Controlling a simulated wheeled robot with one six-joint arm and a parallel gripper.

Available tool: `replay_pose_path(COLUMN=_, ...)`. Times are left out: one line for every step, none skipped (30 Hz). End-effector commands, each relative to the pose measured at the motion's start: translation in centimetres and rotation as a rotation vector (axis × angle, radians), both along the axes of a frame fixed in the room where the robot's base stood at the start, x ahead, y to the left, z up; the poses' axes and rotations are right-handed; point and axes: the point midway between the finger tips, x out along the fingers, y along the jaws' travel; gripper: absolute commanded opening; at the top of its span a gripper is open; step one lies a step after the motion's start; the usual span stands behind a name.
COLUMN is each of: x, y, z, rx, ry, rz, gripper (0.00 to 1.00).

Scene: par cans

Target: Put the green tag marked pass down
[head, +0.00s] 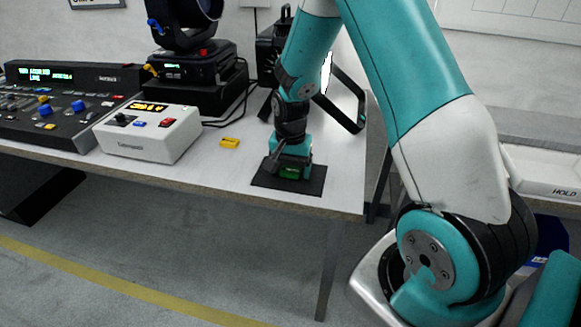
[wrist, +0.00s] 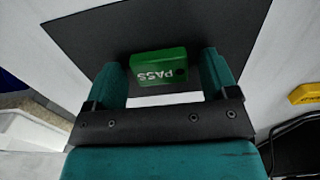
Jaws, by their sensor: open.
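The green tag marked PASS (wrist: 158,66) lies on a dark square mat (wrist: 85,35) on the table. In the head view the tag (head: 290,173) shows at the front of the mat (head: 312,188), right below my gripper. My gripper (wrist: 160,72) is open, with one finger on each side of the tag. In the wrist view the tag sits between the fingers, with a gap visible at its left side. Whether the right finger touches it I cannot tell.
A yellow tag (head: 229,142) lies on the table left of the mat. A white control box (head: 148,133) and a mixing desk (head: 70,105) stand further left. A moving-head light (head: 190,65) is behind. The table's front edge runs close to the mat.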

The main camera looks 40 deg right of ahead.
Motion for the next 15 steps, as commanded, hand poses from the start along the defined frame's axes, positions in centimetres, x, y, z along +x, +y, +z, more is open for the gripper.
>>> replay_pose_path(x=0.0, y=0.0, z=0.0, rx=0.000, ry=0.000, rz=0.000, gripper=0.80)
replay_pose_path(x=0.0, y=0.0, z=0.1, rx=0.000, ry=0.000, rz=0.000, gripper=0.80)
replay_pose_path(x=0.0, y=0.0, z=0.2, rx=0.000, ry=0.000, rz=0.000, gripper=0.80)
replay_pose_path(x=0.0, y=0.0, z=0.5, rx=-0.001, ry=-0.001, rz=0.000, gripper=0.80)
replay_pose_path(x=0.0, y=0.0, z=0.7, rx=0.000, ry=-0.001, rz=0.000, gripper=0.80)
replay_pose_path(x=0.1, y=0.0, z=1.1, rx=-0.001, ry=-0.003, rz=0.000, gripper=0.80)
replay_pose_path(x=0.1, y=0.0, z=1.5, rx=-0.001, ry=-0.005, rz=0.000, gripper=0.80)
replay_pose_path(x=0.1, y=0.0, z=2.0, rx=-0.001, ry=-0.004, rz=0.000, gripper=0.80)
replay_pose_path(x=0.1, y=0.0, z=2.8, rx=-0.001, ry=-0.006, rz=0.000, gripper=0.80)
replay_pose_path(x=0.1, y=0.0, z=3.4, rx=-0.001, ry=-0.006, rz=0.000, gripper=0.80)
replay_pose_path(x=0.1, y=0.0, z=4.2, rx=-0.001, ry=-0.007, rz=0.000, gripper=0.80)
replay_pose_path(x=0.1, y=0.0, z=5.1, rx=-0.001, ry=-0.006, rz=0.000, gripper=0.80)
replay_pose_path(x=0.1, y=0.0, z=5.8, rx=-0.001, ry=-0.007, rz=0.000, gripper=0.80)
replay_pose_path(x=0.1, y=0.0, z=6.5, rx=-0.001, ry=-0.006, rz=0.000, gripper=0.80)
replay_pose_path(x=0.1, y=0.0, z=7.3, rx=-0.001, ry=-0.006, rz=0.000, gripper=0.80)
